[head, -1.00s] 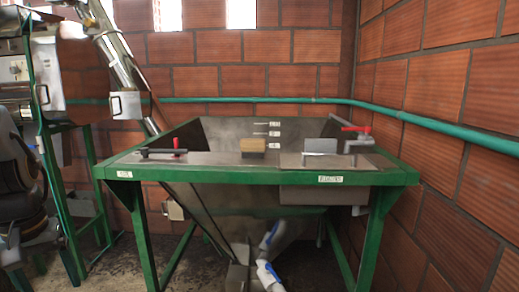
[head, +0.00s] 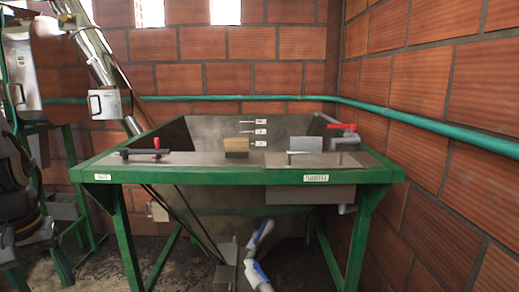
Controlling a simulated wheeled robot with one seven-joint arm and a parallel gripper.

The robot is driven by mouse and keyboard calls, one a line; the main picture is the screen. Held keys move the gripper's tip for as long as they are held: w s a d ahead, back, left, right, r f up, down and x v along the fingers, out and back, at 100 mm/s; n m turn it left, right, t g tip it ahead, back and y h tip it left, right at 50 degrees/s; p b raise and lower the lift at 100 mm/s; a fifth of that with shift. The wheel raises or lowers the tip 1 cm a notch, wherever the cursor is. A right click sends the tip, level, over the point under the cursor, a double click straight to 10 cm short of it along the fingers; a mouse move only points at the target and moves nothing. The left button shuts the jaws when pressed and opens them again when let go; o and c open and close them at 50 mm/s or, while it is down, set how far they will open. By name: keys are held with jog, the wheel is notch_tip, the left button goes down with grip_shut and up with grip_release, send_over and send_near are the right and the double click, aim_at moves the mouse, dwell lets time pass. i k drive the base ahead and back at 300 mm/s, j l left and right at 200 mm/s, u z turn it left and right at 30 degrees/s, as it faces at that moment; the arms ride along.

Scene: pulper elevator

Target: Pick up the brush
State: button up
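The brush (head: 236,145) appears as a small block with a light wooden top and a dark lower part. It rests on the flat metal ledge (head: 205,159) along the front of the green-framed hopper, near the middle. The ledge lies between me and the hopper's open basin. My gripper is not in view, so its state and its distance from the brush do not show.
A dark bar with a red knob (head: 155,150) lies left of the brush. A grey upright plate (head: 308,145) and a red-handled valve (head: 342,131) are to its right. White-and-blue pipes (head: 258,270) show below the hopper. Brick walls close the back and right.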

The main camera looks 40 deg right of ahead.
aim_at(235, 148)
jog(key=i+l, duration=0.1)
jog(key=i, duration=0.95)
jog(key=j+u, duration=0.05)
jog(key=j, duration=0.05)
